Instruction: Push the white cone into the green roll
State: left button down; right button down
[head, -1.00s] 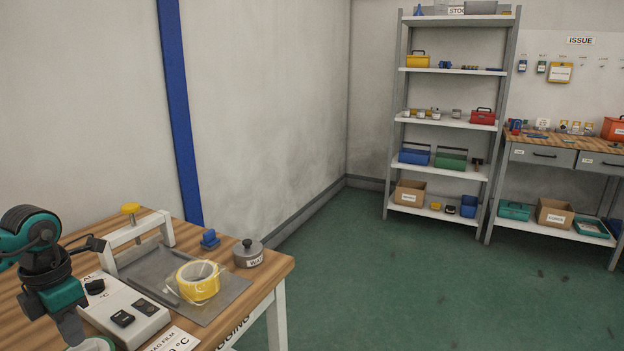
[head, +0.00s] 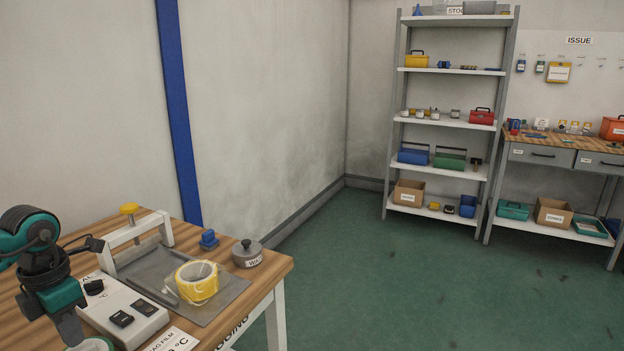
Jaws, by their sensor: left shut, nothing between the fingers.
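A round pale thing with a green rim, perhaps the green roll (head: 92,345), shows at the bottom left edge. It is mostly cut off by the frame. I cannot make out the white cone. My left gripper (head: 72,331) points down just above and left of the green-rimmed thing. It is shut and empty, and I cannot tell whether it touches that thing. My right gripper is out of view.
On the wooden bench (head: 262,274), a white control box (head: 115,309) stands beside my left gripper. A yellow tape roll (head: 197,283) sits on a grey tray (head: 226,290). A lidded grey pot (head: 247,254) and a blue item (head: 209,239) stand behind. Floor to the right is clear.

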aim_at(79, 349)
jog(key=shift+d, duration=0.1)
pick_arm(q)
jog(key=shift+f+b, duration=0.5)
jog(key=shift+f, duration=0.35)
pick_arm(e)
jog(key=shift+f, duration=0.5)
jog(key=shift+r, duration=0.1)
